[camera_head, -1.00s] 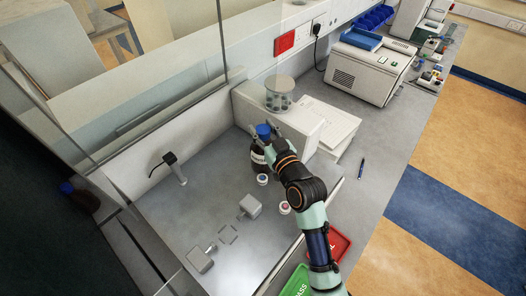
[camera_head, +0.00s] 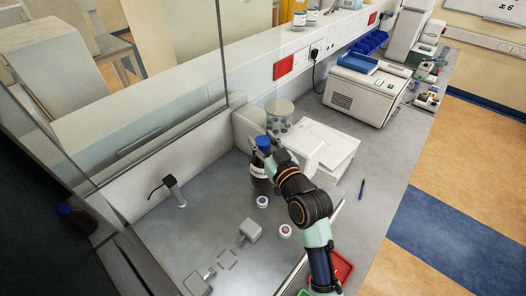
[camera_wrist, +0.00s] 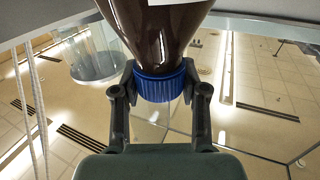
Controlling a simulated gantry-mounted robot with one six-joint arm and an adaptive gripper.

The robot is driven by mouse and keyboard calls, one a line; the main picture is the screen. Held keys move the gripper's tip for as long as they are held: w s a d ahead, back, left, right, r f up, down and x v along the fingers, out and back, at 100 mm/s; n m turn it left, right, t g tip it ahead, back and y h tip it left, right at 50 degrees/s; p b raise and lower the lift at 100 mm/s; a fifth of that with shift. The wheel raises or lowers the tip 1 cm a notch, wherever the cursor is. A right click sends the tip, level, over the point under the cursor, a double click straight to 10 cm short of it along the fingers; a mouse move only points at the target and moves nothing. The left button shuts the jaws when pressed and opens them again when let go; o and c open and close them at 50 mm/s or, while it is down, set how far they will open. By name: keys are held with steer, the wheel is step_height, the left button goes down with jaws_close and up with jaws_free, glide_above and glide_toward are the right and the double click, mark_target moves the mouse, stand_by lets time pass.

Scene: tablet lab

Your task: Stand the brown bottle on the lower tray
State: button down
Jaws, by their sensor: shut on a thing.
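The brown bottle (camera_head: 258,183) has a white label and a blue cap (camera_head: 263,143). The head view does not clearly show whether the bottle's base touches the bench. A red tray (camera_head: 343,268) lies at the bottom, partly behind my arm. Only a sliver of a green tray (camera_head: 303,293) shows. I cannot tell which is the lower tray.
Small pots (camera_head: 262,201) (camera_head: 285,231) stand near the bottle and my arm. Grey blocks (camera_head: 248,231) and a dark-headed stand (camera_head: 173,190) are on the left bench. A glass screen is at left.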

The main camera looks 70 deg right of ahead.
step_height(320, 180, up, 16)
steer(key=shift+f, duration=0.2)
steer(key=shift+a, duration=0.1)
